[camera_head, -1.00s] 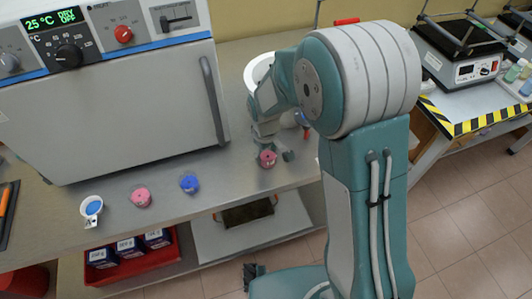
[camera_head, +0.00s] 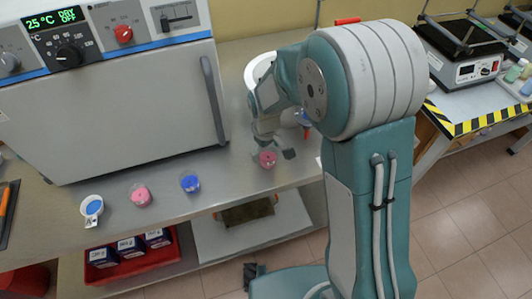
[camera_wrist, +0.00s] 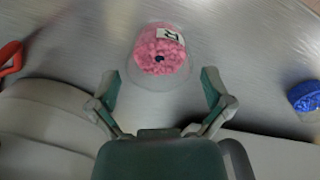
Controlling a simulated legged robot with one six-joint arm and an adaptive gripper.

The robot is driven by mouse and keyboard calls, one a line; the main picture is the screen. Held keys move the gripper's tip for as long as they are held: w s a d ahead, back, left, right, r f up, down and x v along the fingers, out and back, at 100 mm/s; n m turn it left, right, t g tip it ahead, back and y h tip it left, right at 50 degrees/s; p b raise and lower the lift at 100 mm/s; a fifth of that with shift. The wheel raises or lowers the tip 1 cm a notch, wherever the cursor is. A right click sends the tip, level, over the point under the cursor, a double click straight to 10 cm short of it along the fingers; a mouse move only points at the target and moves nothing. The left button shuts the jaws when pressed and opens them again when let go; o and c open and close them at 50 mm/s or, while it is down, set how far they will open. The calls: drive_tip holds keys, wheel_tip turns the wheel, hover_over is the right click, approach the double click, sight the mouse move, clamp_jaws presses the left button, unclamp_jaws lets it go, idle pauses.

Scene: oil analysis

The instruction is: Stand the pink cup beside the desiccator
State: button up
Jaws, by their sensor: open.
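A small pink cup (camera_head: 267,159) stands on the steel bench right at my gripper (camera_head: 272,146). In the wrist view the pink cup (camera_wrist: 160,50) shows pink contents, a white label and a clear rim. It is just beyond my open fingers (camera_wrist: 160,95), roughly centred between them, and does not look gripped. A second pink cup (camera_head: 141,195) stands farther left on the bench. A white round vessel (camera_head: 259,68), possibly the desiccator, stands behind my arm, which hides part of it.
A large drying oven (camera_head: 120,110) fills the bench's back left. A blue cup (camera_head: 190,183) and a white dish with blue contents (camera_head: 92,207) stand near the front edge. A red bin of boxes (camera_head: 135,258) is below. Bench between the cups is clear.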

sight(266, 157)
wheel_tip(266, 157, up, 11)
drive_tip(key=s+d+r+m+t, duration=0.2)
drive_tip(key=s+d+r, duration=0.4)
drive_tip(key=s, duration=0.4)
drive_tip(key=s+d+r+m+t, duration=0.3)
drive_tip(key=s+d+r+m, duration=0.2)
drive_tip(key=s, duration=0.5)
drive_tip(key=shift+d+r+m, duration=0.3)
drive_tip(key=shift+d+r, duration=0.35)
drive_tip(key=shift+d, duration=0.2)
